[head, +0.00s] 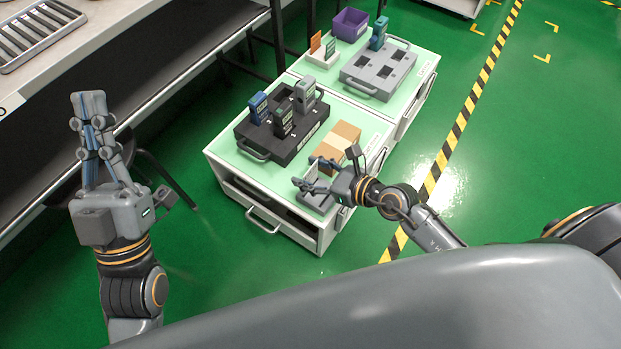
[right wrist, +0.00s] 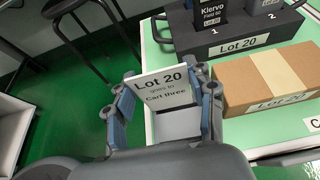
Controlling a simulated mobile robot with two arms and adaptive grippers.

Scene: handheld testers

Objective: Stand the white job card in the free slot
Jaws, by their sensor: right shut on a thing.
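The white job card (right wrist: 163,84), printed "Lot 20 goes to Cart three", is upright between the fingers of my right gripper (right wrist: 163,108). In the head view that gripper (head: 318,178) is over the front end of the near cart; the card is hard to make out there. A pale card stand (head: 323,61) is on the far cart, with an orange card (head: 315,42) and a greenish card (head: 331,48) upright in it. Which slot in it is free is too small to tell. My left gripper (head: 89,98) is empty, fingertips together, left of the carts.
The near cart (head: 225,152) carries a black tray (head: 264,140) of handheld testers and a cardboard box (head: 337,143) labelled "Lot 20". The far cart (head: 420,65) carries a grey tray (head: 378,72) with one tester and a purple bin (head: 350,24). A workbench (head: 75,45) stands left.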

